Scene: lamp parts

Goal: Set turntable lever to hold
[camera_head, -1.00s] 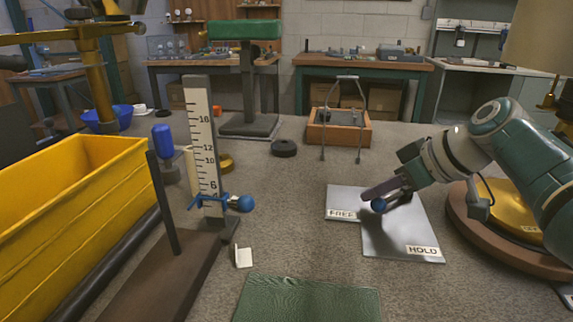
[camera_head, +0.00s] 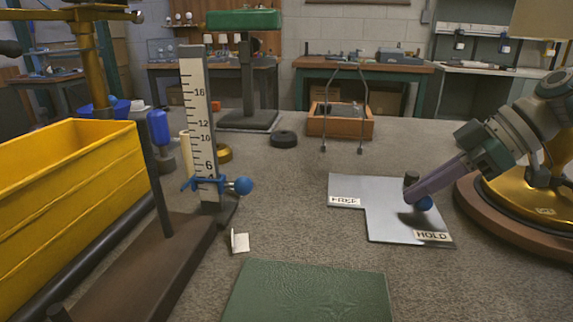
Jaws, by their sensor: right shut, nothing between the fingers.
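A grey metal plate (camera_head: 385,225) lies on the floor, with a FREE label (camera_head: 345,201) at its left and a HOLD label (camera_head: 432,236) at its lower right. My left gripper is not in view.
The round turntable (camera_head: 500,230) with a wooden rim and gold top is at the right. A green mat (camera_head: 308,292) lies in front. A ruler post (camera_head: 198,125) with a blue clamp and a yellow bin (camera_head: 65,200) stand left.

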